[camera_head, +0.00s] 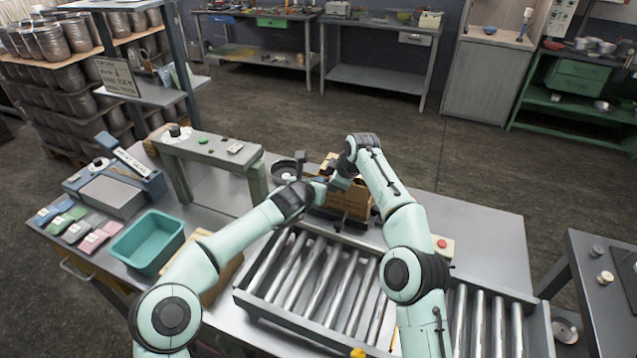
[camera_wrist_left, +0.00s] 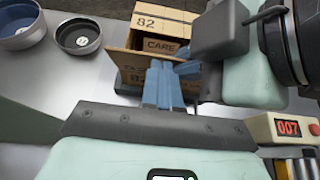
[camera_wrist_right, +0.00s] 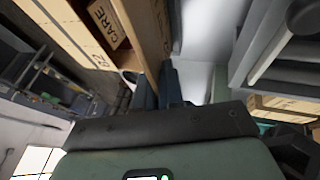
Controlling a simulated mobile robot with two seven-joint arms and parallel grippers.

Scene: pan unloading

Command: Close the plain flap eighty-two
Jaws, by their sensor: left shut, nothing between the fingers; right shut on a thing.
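An open cardboard box (camera_head: 347,201) stands at the far end of the rollers. In the left wrist view its raised back flap (camera_wrist_left: 165,22) is marked 82, and CARE shows inside. My left gripper (camera_wrist_left: 164,88) is shut and empty, its fingertips close in front of the box's front panel (camera_wrist_left: 124,70); whether they touch is unclear. It also shows in the head view (camera_head: 321,187). My right gripper (camera_wrist_right: 160,88) is shut on a plain brown cardboard panel (camera_wrist_right: 146,38) of the box. The arms hide part of the box; which flap this panel is, I cannot tell.
A roller conveyor (camera_head: 318,284) lies in front of the box. A teal bin (camera_head: 147,242) and a grey metal frame (camera_head: 207,148) stand to the left. Dark round bowls (camera_wrist_left: 79,37) sit beside the box. A button unit (camera_head: 441,245) stands to the right.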

